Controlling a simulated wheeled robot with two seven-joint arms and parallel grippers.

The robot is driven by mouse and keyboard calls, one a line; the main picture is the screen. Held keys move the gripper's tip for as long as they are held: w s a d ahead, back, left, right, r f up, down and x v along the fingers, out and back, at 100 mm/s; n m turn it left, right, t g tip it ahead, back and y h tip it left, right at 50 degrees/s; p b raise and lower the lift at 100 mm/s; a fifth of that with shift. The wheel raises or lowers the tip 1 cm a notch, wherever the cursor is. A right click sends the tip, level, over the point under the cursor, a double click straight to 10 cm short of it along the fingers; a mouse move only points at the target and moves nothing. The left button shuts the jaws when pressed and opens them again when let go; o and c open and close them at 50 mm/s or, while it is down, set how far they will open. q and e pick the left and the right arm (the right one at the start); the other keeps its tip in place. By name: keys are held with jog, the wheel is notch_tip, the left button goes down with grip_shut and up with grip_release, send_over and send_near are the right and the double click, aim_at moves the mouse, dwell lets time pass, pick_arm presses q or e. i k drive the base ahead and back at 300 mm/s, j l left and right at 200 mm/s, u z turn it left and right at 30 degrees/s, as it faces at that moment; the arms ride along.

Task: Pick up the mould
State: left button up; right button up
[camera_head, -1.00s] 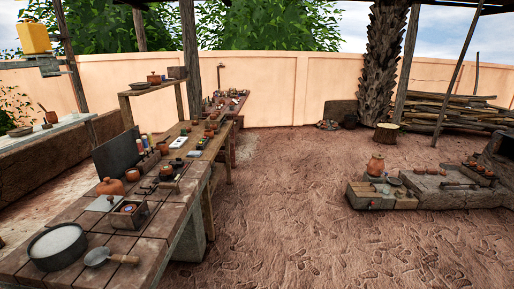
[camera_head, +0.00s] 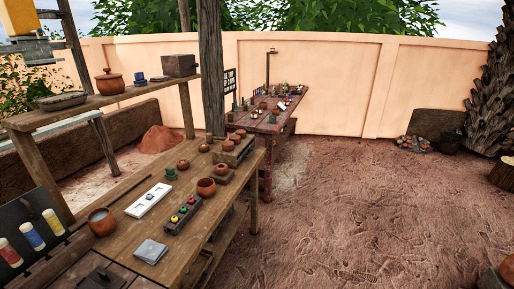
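A flat white rectangular block (camera_head: 148,200) with markings or recesses on top lies on the wooden workbench (camera_head: 130,225) in the head view. It may be the mould, but I cannot tell for certain at this size. Nothing touches it that I can see.
A dark tray with coloured pieces (camera_head: 183,214), a grey folded item (camera_head: 150,251) and a clay pot with pale contents (camera_head: 101,221) stand near the white block. Several clay bowls (camera_head: 206,187) stand farther back. A post (camera_head: 211,70) rises behind the bench. The dirt floor at right is largely clear.

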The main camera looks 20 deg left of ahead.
aim_at(220, 171)
jog(key=i+l, duration=0.2)
jog(key=i, duration=0.3)
jog(key=i+l+u, duration=0.15)
jog(key=i, duration=0.35)
jog(key=i+l, duration=0.25)
jog(key=i, duration=0.25)
jog(key=i+l+u, duration=0.15)
jog(key=i, duration=0.35)
jog(key=i+l, duration=0.4)
jog(key=i+j+u, duration=0.05)
